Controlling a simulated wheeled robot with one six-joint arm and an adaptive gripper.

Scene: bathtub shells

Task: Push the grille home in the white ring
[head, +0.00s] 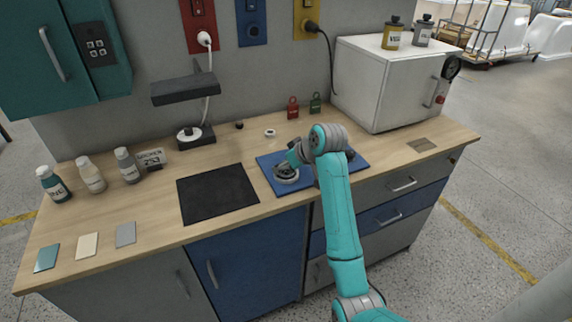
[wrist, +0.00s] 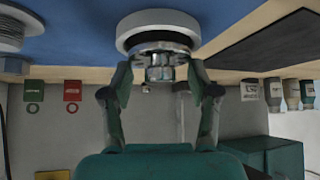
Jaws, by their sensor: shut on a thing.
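The white ring (wrist: 142,24) sits on the blue mat (head: 264,160) on the bench; in the head view the ring (head: 287,179) is partly covered by my gripper. The grille (wrist: 158,50), a round grey metal piece with a stubby hub, is at the ring's open face in the wrist view, which looks upside down. In the head view my gripper (head: 292,160) points down over the ring. How deep the grille sits in the ring cannot be told.
A grey ribbed part (wrist: 18,28) stands on the mat, mostly behind my arm in the head view. A black mat (head: 217,194) lies left of the blue one. A white cabinet (head: 385,85) stands at the back right. Bottles (head: 91,174) stand at the left.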

